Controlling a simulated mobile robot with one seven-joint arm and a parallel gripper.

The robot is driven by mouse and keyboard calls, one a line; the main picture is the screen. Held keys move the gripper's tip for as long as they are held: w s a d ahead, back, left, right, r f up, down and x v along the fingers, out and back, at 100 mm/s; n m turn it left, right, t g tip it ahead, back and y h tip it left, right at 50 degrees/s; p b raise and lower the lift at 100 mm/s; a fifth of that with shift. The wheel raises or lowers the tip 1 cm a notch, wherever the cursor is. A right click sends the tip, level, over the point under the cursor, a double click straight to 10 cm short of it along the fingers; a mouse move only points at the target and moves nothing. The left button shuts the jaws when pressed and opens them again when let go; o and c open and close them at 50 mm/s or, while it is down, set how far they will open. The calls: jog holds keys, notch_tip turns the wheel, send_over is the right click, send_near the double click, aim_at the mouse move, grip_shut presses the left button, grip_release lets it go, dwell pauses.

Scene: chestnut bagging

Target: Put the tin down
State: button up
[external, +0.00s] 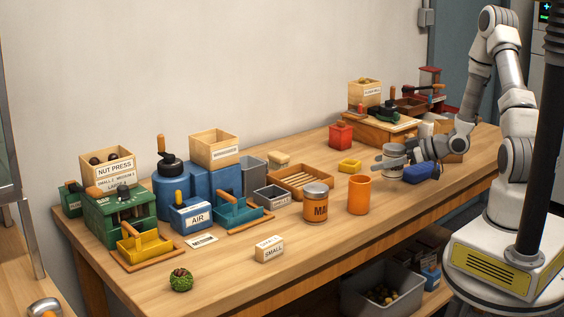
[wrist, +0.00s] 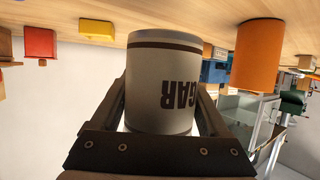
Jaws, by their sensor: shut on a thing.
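My gripper (external: 388,163) is shut on a pale grey tin (external: 391,151) over the right half of the workbench. The tin also shows in the wrist view (wrist: 163,80), held between the two fingers. That view is upside down, and the tin's dark lettering ends in "GAR". The tin looks upright. Its base is at or close to the benchtop; I cannot tell if it touches.
An orange cup (external: 359,195) and a brown tin (external: 316,204) stand to the left. A blue object (external: 422,170) lies close on the right. A yellow box (external: 350,166) and a red box (external: 341,134) are behind left. The bench front before the tin is clear.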

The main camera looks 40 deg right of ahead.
jog(key=s+d+r+p, duration=0.2)
jog(key=s+d+r, duration=0.4)
jog(key=d, duration=0.2)
jog(key=w+d+b, duration=0.1)
jog(key=w, duration=0.1)
jog(key=w+d+f, duration=0.1)
jog(key=w, duration=0.1)
jog(key=w+d+f+b, duration=0.1)
jog(key=w, duration=0.1)
jog(key=shift+d+b, duration=0.25)
jog(key=shift+b, duration=0.05)
jog(key=w+d+r+m+t+h+b, duration=0.15)
jog(key=w+b, duration=0.45)
jog(key=w, duration=1.8)
jog(key=shift+g, duration=0.25)
jog(key=w+a+f+b, duration=0.1)
jog(key=w+a+f, duration=0.3)
jog(key=a, duration=0.1)
jog(key=w+a+f+b, duration=0.1)
jog(key=w+a+f, duration=0.1)
jog(key=w+a, duration=0.1)
jog(key=shift+a+f+b, duration=0.15)
jog(key=shift+a+b, duration=0.05)
jog(key=shift+b, duration=0.1)
jog(key=shift+f+b, duration=0.65)
jog(key=shift+f, duration=1.2)
